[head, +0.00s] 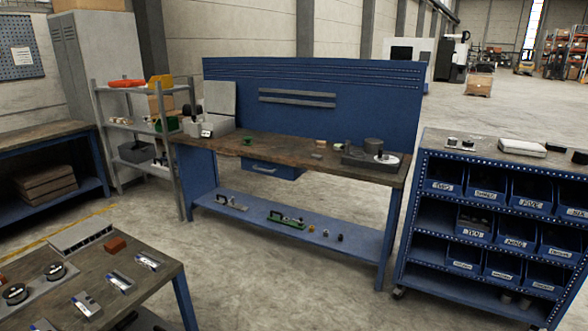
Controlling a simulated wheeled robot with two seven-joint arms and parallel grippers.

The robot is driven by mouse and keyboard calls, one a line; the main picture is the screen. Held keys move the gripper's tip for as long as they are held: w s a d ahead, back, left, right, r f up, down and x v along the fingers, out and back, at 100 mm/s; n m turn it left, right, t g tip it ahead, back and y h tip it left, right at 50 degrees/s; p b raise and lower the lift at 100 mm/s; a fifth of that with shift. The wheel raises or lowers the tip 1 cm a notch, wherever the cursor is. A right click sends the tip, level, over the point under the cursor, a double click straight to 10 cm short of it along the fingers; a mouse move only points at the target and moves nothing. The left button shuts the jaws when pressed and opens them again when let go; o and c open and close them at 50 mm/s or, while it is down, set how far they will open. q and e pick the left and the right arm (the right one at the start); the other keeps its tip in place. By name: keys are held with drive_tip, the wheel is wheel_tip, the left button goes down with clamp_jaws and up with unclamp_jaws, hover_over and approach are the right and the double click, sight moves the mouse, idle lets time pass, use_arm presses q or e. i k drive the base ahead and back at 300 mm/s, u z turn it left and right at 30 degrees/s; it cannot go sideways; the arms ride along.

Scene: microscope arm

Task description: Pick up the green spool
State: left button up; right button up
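A small green object (247,141), which looks like the green spool, sits on the wooden top of the blue workbench (290,152), left of its middle. It is small in the head view, so its exact shape is hard to tell. Neither of my grippers is in view.
A grey box (212,122) stands left of the green object. A dark machine block (366,158) sits at the bench's right end. A blue bin rack (490,215) stands right, a cluttered table (130,262) front left. Open floor (270,285) lies in front of the bench.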

sight(248, 142)
drive_tip(key=i, duration=2.85)
drive_tip(key=u, duration=0.65)
